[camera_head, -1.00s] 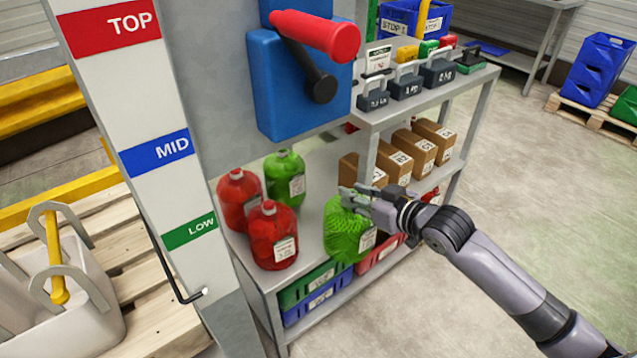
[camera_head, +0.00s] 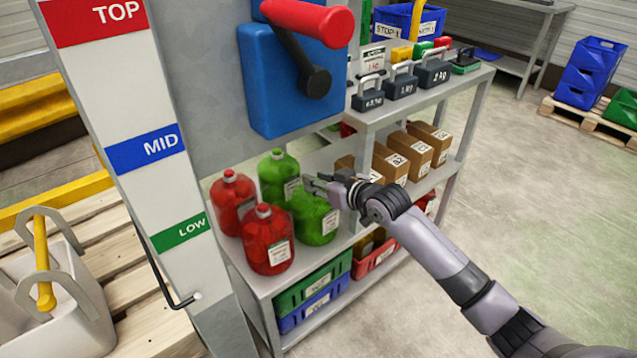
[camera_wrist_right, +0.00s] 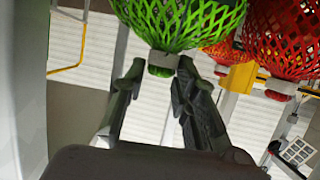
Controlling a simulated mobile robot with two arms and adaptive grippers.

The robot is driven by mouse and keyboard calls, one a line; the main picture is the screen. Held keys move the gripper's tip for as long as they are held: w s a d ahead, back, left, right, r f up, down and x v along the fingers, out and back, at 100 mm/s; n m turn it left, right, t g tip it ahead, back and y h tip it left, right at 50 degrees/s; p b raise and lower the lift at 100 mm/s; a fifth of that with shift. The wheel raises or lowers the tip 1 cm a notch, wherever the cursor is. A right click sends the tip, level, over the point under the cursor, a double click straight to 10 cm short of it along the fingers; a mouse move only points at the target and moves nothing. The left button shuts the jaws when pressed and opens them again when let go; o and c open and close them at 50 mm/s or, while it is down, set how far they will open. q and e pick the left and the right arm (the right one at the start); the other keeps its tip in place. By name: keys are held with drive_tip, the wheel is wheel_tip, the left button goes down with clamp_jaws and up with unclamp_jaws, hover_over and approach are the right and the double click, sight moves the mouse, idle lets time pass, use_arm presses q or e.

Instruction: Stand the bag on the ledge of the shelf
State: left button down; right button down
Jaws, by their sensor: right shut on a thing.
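The green net bag (camera_head: 316,217) with a white label hangs upright below my right gripper (camera_head: 322,184), over the right part of the ledge (camera_head: 245,268) of the grey shelf. I cannot tell if its base touches the ledge. The right gripper is shut on its neck. In the right wrist view the fingers (camera_wrist_right: 162,68) are on either side of the pale collar of the green bag (camera_wrist_right: 180,18). Another green bag (camera_head: 279,172) and two red bags, a back one (camera_head: 231,205) and a front one (camera_head: 267,245), stand on the ledge, close to its left. My left gripper is not in view.
Brown boxes (camera_head: 418,155) stand on the same level farther right. Weights (camera_head: 400,84) line the top board above. Green and blue crates (camera_head: 312,285) sit below. A marked post (camera_head: 150,150) stands left.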

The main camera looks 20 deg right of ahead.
idle(0.3)
drive_tip(key=c, duration=1.3)
unclamp_jaws()
drive_tip(key=shift+s+r, duration=0.1)
drive_tip(key=shift+s, duration=0.05)
drive_tip(key=p+v, duration=0.2)
drive_tip(key=v, duration=0.9)
drive_tip(key=s+f+m+g+h, duration=0.1)
drive_tip(key=s+f+g+h, duration=0.35)
drive_tip(key=f, duration=1.15)
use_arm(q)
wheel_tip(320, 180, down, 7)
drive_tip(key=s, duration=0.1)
use_arm(e)
drive_tip(key=s+a+f+g, duration=0.1)
drive_tip(key=s+f+g, duration=0.1)
drive_tip(key=s+f, duration=0.5)
drive_tip(key=s+a+f+g, duration=0.2)
drive_tip(key=s+f, duration=0.5)
drive_tip(key=s, duration=0.3)
drive_tip(key=s+a+f+g, duration=0.1)
drive_tip(key=s+f+g, duration=0.1)
drive_tip(key=s+f, duration=0.5)
drive_tip(key=shift+s+a+f+m, duration=0.15)
drive_tip(key=shift+s+m, duration=0.05)
drive_tip(key=shift+s, duration=0.2)
drive_tip(key=shift+s+a+f+m, duration=0.1)
drive_tip(key=shift+s+f+m, duration=0.1)
drive_tip(key=shift+s, duration=0.25)
